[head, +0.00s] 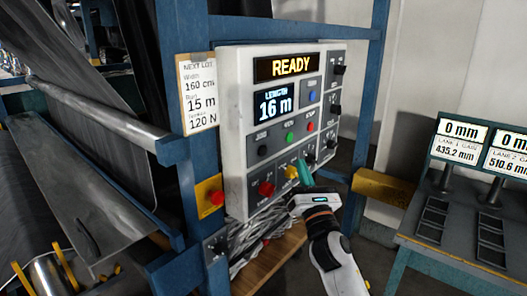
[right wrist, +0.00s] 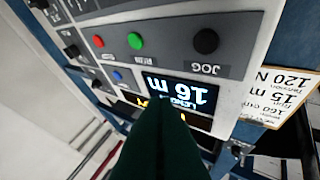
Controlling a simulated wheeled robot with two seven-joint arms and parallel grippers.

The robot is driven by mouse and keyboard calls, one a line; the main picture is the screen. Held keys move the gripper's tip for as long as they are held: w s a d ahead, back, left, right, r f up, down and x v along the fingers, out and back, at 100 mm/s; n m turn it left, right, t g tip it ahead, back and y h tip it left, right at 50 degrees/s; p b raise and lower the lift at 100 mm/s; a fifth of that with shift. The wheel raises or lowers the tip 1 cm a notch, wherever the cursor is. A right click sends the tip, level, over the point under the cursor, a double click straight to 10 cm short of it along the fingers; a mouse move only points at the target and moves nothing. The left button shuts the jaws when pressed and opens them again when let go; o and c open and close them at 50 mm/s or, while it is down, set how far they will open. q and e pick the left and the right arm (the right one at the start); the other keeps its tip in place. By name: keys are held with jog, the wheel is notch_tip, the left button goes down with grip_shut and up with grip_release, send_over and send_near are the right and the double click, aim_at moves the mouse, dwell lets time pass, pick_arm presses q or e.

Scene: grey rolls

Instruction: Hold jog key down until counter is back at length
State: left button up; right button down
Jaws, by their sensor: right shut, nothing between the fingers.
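The white control panel (head: 234,130) shows READY on its upper display (head: 287,67) and LENGTH 16 m on its counter (head: 273,106). The black jog key (head: 263,150) is at the left of the row below the counter; it also shows in the right wrist view (right wrist: 206,41), labelled JOG. My right gripper (head: 304,172) is shut and empty in front of the panel's lower right part, below and right of the jog key. In the right wrist view its dark green fingers (right wrist: 160,125) overlap the counter's edge, apart from the jog key. My left gripper is not in view.
Green (head: 290,137) and red (head: 310,126) buttons share the jog key's row. A red button (head: 266,189) and a yellow one (head: 291,172) sit below. The lot card (head: 198,92) reads 160 cm, 15 m, 120 N. A gauge stand (head: 455,225) is at right.

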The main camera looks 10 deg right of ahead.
aim_at(265, 148)
dwell(0.4)
jog(key=w+a+b, duration=0.4)
jog(key=w+a, duration=0.1)
jog(key=w, duration=0.2)
jog(key=shift+a+b, duration=0.2)
jog(key=shift+b, duration=0.1)
dwell(1.9)
jog(key=shift+w+a+b, duration=0.25)
jog(key=shift+w+b, duration=0.05)
jog(key=shift+b, duration=0.05)
jog(key=shift+w+a+b, duration=0.25)
jog(key=shift+w+b, duration=0.05)
jog(key=shift+b, duration=0.1)
dwell(0.6)
jog(key=shift+s+d+r, duration=0.1)
dwell(0.3)
jog(key=shift+s+d+p, duration=0.4)
jog(key=shift+s+p, duration=0.15)
jog(key=shift+p, duration=0.1)
